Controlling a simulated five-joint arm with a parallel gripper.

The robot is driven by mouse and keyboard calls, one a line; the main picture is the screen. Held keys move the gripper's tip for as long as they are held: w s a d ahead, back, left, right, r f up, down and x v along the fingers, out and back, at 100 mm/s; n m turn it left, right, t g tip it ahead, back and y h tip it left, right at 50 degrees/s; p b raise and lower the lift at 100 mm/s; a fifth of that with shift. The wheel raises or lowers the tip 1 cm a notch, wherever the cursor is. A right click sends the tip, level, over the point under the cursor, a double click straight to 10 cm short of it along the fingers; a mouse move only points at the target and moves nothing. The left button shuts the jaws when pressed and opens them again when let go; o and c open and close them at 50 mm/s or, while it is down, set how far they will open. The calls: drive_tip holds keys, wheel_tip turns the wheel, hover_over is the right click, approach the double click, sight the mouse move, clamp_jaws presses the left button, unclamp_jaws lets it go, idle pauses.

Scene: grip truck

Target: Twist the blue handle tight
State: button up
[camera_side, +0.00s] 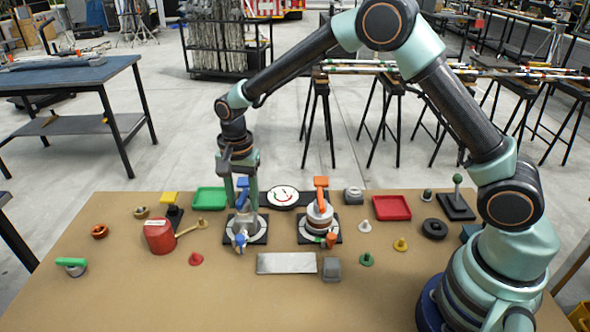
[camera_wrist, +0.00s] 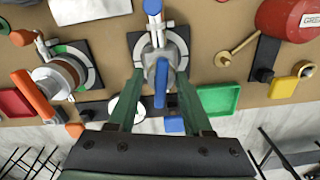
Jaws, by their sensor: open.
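In the wrist view, more blue parts show at the fitting's far end (camera_wrist: 152,6) and near my gripper's palm (camera_wrist: 173,124). In the side view, the blue-handled fitting (camera_side: 240,239) stands left of the board's middle, partly hidden by my fingers. My gripper (camera_wrist: 160,72) is open, pointing down, with one finger on each side of the handle. I cannot tell whether the fingers touch it. My gripper also shows in the side view (camera_side: 245,208).
An orange-handled fitting (camera_side: 320,215) stands close to the right. A red canister (camera_side: 159,236) and green tray (camera_side: 209,198) are on the left. A metal plate (camera_side: 286,263) lies in front, and a dial (camera_side: 284,195) behind. The board's front is mostly clear.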

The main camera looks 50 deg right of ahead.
sight(242, 196)
drive_tip(key=shift+r, duration=3.7)
drive_tip(key=shift+r, duration=0.15)
drive_tip(key=s+d+r+n+t, duration=0.2)
drive_tip(key=s+d+r+n, duration=0.4)
drive_tip(key=r, duration=0.3)
drive_tip(key=s+d+r+n+t, duration=0.1)
drive_tip(key=s+d+n+t, duration=0.2)
drive_tip(key=s, duration=0.9)
drive_tip(key=d+n, duration=0.2)
drive_tip(key=shift+s+d+r+t, duration=0.2)
drive_tip(key=shift+d+r+t, duration=0.1)
